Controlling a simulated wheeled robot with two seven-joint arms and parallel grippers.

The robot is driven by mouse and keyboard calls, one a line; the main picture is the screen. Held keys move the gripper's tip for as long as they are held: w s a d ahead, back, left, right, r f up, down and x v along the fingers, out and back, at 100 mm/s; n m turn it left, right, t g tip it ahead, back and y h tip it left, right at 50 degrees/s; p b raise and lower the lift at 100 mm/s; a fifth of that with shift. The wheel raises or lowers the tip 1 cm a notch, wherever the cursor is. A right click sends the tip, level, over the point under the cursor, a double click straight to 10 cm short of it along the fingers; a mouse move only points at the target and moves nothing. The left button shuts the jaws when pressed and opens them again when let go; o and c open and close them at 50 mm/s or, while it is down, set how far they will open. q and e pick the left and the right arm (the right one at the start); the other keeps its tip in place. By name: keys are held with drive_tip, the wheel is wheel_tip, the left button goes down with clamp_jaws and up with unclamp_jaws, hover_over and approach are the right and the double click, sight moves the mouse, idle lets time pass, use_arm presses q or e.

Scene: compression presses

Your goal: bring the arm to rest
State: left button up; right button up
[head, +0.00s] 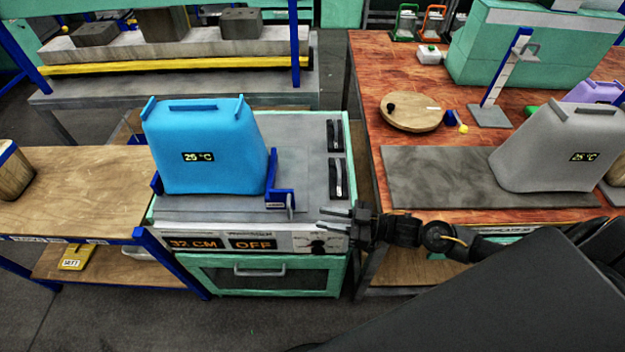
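My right gripper (336,224) reaches in from the right with its fingers pointing left. It is in front of the right end of the press front panel, close to the black knob (318,246); I cannot tell whether it touches the knob. Its fingers look spread, with nothing seen between them. The rest of my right arm (438,238) stretches back to the lower right. My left gripper is not in view.
A blue canister (205,150) reading 25 °C stands on the press (300,150), whose panel shows 32 CM and OFF. A grey canister (555,150) stands on a dark mat (430,178) on the red-brown table (370,90). A wooden table (75,185) is at left.

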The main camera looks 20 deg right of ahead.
drive_tip(key=s+d+f+m+g+h, duration=0.25)
drive_tip(key=s+m+h, duration=0.25)
drive_tip(key=s+h, duration=0.3)
drive_tip(key=s+d+f+m+g+h, duration=0.15)
drive_tip(key=s+m+g+h, duration=0.25)
drive_tip(key=s+h, duration=0.4)
drive_tip(key=s+f+g+y, duration=0.1)
drive_tip(key=s+f+g, duration=0.15)
drive_tip(key=f, duration=2.45)
drive_tip(key=s+d+f, duration=0.2)
drive_tip(key=s+f, duration=1.3)
drive_tip(key=s, duration=0.2)
drive_tip(key=shift+s+d+f, duration=0.15)
drive_tip(key=shift+d+f, duration=0.15)
drive_tip(key=shift+f, duration=0.1)
